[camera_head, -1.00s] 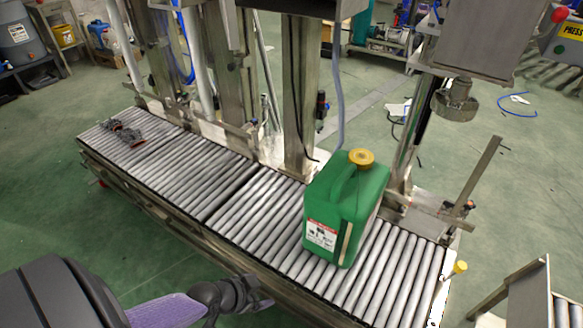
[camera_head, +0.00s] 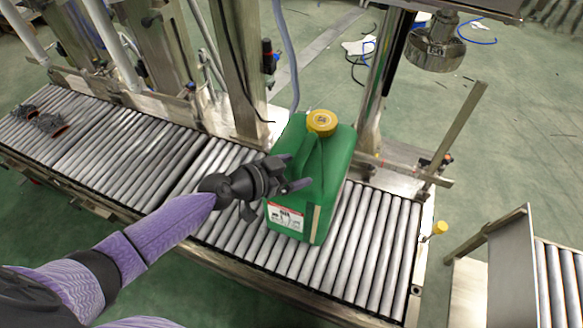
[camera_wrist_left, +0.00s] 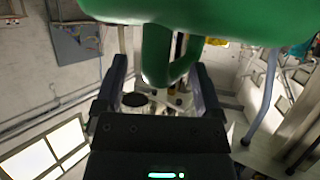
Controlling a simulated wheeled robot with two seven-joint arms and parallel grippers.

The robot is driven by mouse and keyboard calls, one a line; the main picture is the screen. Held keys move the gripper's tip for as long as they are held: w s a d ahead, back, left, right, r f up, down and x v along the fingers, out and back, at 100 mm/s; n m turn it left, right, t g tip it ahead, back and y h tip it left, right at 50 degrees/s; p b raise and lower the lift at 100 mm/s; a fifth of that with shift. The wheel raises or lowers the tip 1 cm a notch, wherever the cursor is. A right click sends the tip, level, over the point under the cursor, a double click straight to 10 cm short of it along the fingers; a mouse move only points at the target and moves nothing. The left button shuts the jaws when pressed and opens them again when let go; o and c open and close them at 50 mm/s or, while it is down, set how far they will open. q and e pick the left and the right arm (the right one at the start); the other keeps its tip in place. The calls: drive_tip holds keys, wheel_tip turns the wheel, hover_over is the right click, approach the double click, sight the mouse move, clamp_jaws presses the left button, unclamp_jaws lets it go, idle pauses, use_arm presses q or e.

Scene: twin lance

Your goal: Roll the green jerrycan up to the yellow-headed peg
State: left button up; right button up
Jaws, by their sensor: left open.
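The green jerrycan (camera_head: 322,195) stands upright on the roller conveyor (camera_head: 375,245), with a yellow cap on top and a white label low on its near face. The yellow-headed peg (camera_head: 440,227) is at the conveyor's right end, apart from the jerrycan with bare rollers between. My left gripper (camera_head: 295,172) is open at the jerrycan's upper left side, by the handle. In the left wrist view the green handle (camera_wrist_left: 157,55) hangs between the two open fingers (camera_wrist_left: 160,85); I cannot tell whether they touch it. My right gripper is not in view.
Steel posts (camera_head: 240,65) stand along the conveyor's far side. A round metal nozzle head (camera_head: 433,48) hangs beyond the jerrycan. Dark small parts (camera_head: 42,120) lie on the far left rollers. A separate roller table (camera_head: 560,275) is at the lower right.

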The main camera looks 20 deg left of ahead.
use_arm(q)
drive_tip(key=shift+w+d+f, duration=0.1)
drive_tip(key=shift+w+d, duration=0.05)
drive_tip(key=shift+w, duration=0.05)
clamp_jaws()
idle(0.3)
idle(1.0)
